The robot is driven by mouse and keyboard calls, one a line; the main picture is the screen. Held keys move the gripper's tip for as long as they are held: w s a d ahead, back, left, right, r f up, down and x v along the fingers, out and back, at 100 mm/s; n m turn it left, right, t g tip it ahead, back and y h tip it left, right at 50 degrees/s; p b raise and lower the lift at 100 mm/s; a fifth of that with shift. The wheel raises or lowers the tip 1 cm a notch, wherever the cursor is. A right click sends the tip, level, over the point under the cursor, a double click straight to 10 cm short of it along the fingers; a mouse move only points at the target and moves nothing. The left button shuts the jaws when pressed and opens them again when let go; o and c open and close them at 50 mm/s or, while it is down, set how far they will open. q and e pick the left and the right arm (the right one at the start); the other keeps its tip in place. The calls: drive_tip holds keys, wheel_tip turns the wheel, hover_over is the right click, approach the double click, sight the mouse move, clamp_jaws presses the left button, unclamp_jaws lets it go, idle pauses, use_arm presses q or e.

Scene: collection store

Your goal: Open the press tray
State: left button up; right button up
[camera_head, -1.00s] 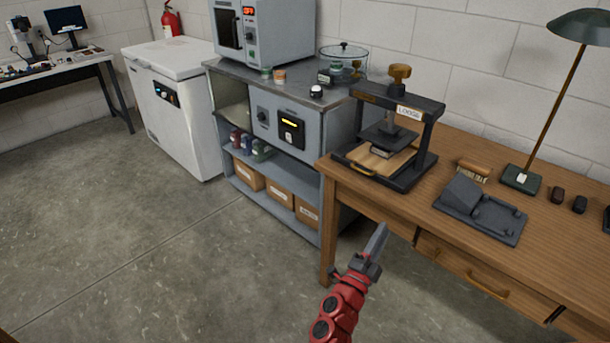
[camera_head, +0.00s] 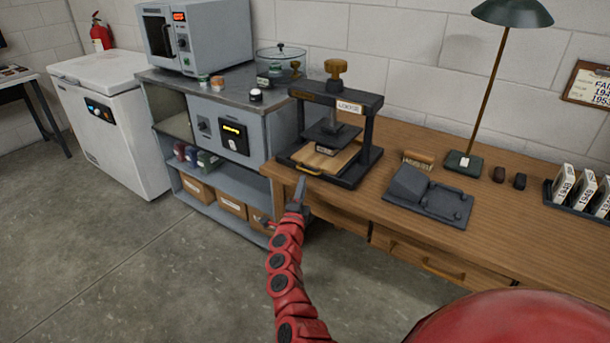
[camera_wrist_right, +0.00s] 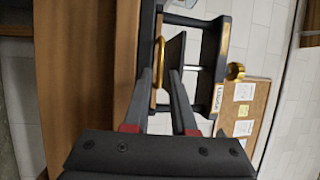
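The dark press (camera_head: 352,148) stands at the left end of the wooden desk, with a brass knob on top and a label reading LOOSE. Its tray (camera_head: 328,160) has a light wooden bed under the dark press plate (camera_head: 331,134). A brass handle (camera_head: 306,170) is on the tray's front edge. My right gripper (camera_head: 301,184) is just in front of the handle, off the desk's front edge. In the right wrist view, its two fingers (camera_wrist_right: 160,78) are apart, with the handle (camera_wrist_right: 158,62) ahead, roughly in line with the gap. Contact cannot be told. My left gripper is out of view.
A dark fixture (camera_head: 428,196), a brush (camera_head: 418,158) and a lamp (camera_head: 463,163) stand on the desk (camera_head: 520,230) right of the press. Left is a grey cabinet (camera_head: 225,175) with an oven (camera_head: 200,35) on top. Open floor lies in front.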

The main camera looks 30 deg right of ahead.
drive_tip(key=x, duration=0.4)
drive_tip(key=shift+w+r, duration=0.1)
drive_tip(key=shift+w, duration=0.1)
drive_tip(key=shift+w+d+b, duration=0.3)
drive_tip(key=shift+d, duration=0.25)
clamp_jaws()
drive_tip(key=shift+a, duration=0.1)
idle(0.9)
